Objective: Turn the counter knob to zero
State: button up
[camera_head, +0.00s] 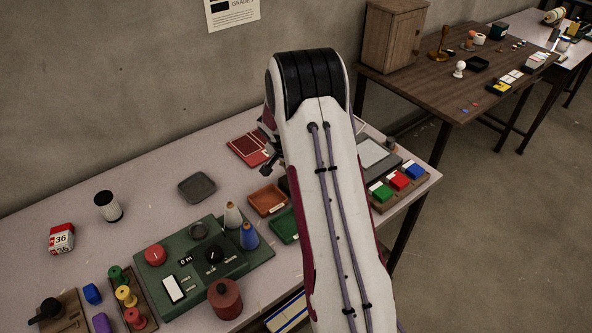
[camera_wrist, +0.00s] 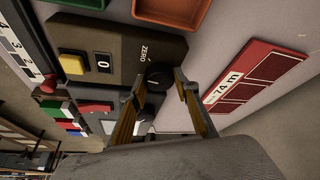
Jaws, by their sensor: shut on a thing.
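The counter is a dark brown box (camera_wrist: 168,46) in the wrist view, with a yellow button (camera_wrist: 72,64), a small window (camera_wrist: 103,63) reading 0 and the word ZERO. Its black knob (camera_wrist: 158,73) sits at the box's end near that word. My gripper (camera_wrist: 162,82) has its two fingers on either side of the knob and is shut on it.
A red card (camera_head: 250,147) marked 74 m in the wrist view lies near the knob. An orange tray (camera_head: 267,200) and a green tray (camera_head: 285,226) stand close by. Green, red and blue blocks (camera_head: 399,180) are right of my arm. A green panel (camera_head: 222,282) with knobs stands front left.

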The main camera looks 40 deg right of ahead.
jog(key=shift+w+a+f+m+g, duration=0.1)
jog(key=shift+m+g, duration=0.55)
jog(key=shift+m, duration=1)
jog(key=shift+f+m+g, duration=0.1)
jog(key=shift+m+g, duration=0.55)
jog(key=shift+m, duration=1)
jog(key=shift+r, duration=0.1)
jog(key=o, duration=1.1)
jog(key=shift+r, duration=0.2)
jog(key=shift+w+a+r+h, duration=0.1)
jog(key=shift+a+r+h, duration=0.15)
jog(key=shift+r, duration=0.25)
jog(key=v, duration=0.6)
